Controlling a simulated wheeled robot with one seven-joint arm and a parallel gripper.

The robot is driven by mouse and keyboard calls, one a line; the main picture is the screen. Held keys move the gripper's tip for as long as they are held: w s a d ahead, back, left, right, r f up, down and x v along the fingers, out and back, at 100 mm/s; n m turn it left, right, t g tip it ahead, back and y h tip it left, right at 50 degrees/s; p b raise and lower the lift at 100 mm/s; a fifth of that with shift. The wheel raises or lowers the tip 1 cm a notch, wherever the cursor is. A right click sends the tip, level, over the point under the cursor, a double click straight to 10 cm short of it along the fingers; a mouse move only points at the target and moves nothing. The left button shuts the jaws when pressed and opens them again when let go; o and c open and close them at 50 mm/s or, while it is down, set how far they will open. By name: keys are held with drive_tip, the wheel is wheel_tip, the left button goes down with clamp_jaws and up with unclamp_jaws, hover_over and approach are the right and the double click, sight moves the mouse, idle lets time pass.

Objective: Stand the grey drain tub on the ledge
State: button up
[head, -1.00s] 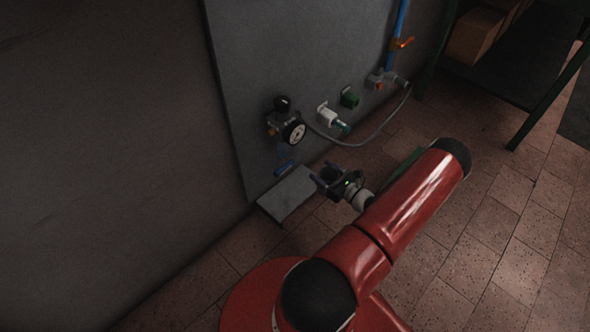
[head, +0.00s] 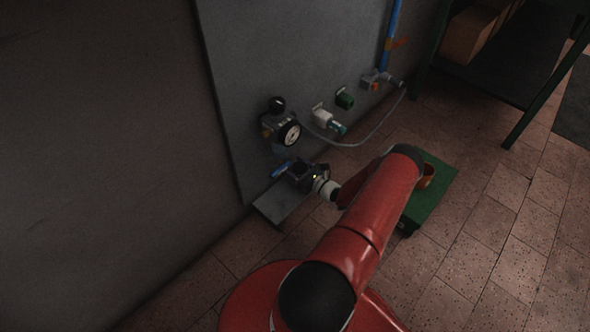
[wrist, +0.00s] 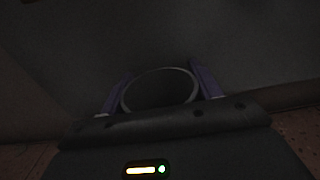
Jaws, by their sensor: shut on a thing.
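The grey drain tub (wrist: 160,92) is held between the two purple-blue fingers of my gripper (wrist: 160,84) in the wrist view. Its round open rim faces the camera, and its lower part is hidden. In the head view my gripper (head: 296,171) is shut on the tub, close to the wall panel and over the far part of the ledge. The ledge (head: 275,207) is a flat grey plate at the foot of the panel. I cannot tell whether the tub's base touches it.
A pressure gauge (head: 290,133) with a valve body sits on the panel just above my gripper. A green platform (head: 432,200) carries an orange pot (head: 427,174).

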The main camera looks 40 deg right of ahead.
drive_tip(key=shift+w+f, duration=0.2)
drive_tip(key=shift+f, duration=0.35)
drive_tip(key=shift+f, duration=0.2)
drive_tip(key=o, duration=0.9)
drive_tip(key=shift+o, duration=0.2)
drive_tip(key=shift+r, duration=0.3)
drive_tip(key=s, duration=1.2)
drive_tip(key=shift+d+f, duration=0.15)
drive_tip(key=shift+d, duration=0.3)
